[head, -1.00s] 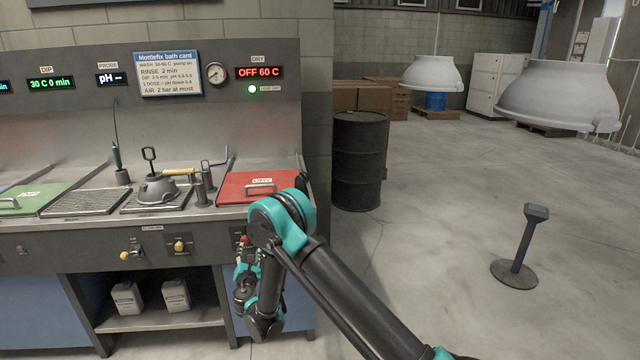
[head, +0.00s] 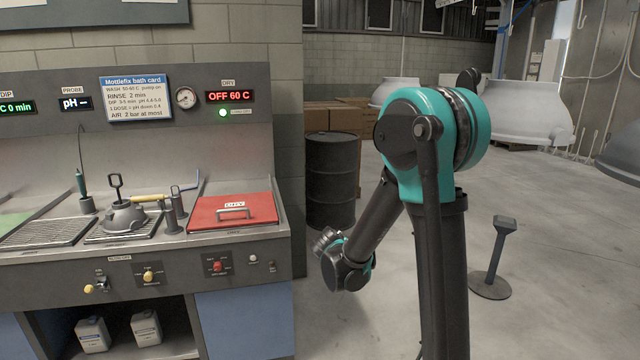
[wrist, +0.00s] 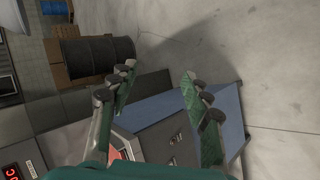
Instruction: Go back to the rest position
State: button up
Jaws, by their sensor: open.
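My gripper (wrist: 158,92) is open in the wrist view, its two green-padded fingers well apart with nothing between them. Beyond the fingers lie the bench's blue side panel and bare floor. In the head view my arm rises in front of the floor right of the bench and bends down to the wrist, near the black drum. The gripper's fingers are not clearly visible in the head view.
The bench carries a red lid (head: 232,211), a grey hood-shaped part (head: 125,217) and a rack (head: 40,233). A black drum (head: 331,180) stands right of it. A post (head: 493,255) stands on otherwise open floor.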

jog(key=s+d+m+g+y, duration=0.1)
jog(key=s+d+m+g, duration=0.1)
jog(key=s+d+m, duration=0.45)
jog(key=s+d+m+g, duration=0.1)
jog(key=s+d, duration=0.3)
jog(key=s, duration=0.5)
jog(key=s+f+m+g+y, duration=0.1)
jog(key=s+f+m, duration=0.1)
jog(key=s, duration=0.5)
jog(key=s+f+m+g+y, duration=0.1)
jog(key=s+f+m, duration=0.1)
jog(key=s, duration=0.5)
jog(key=shift+s+d+m, duration=0.15)
jog(key=shift+s+m, duration=0.05)
jog(key=shift+m, duration=0.55)
jog(key=shift+f, duration=0.1)
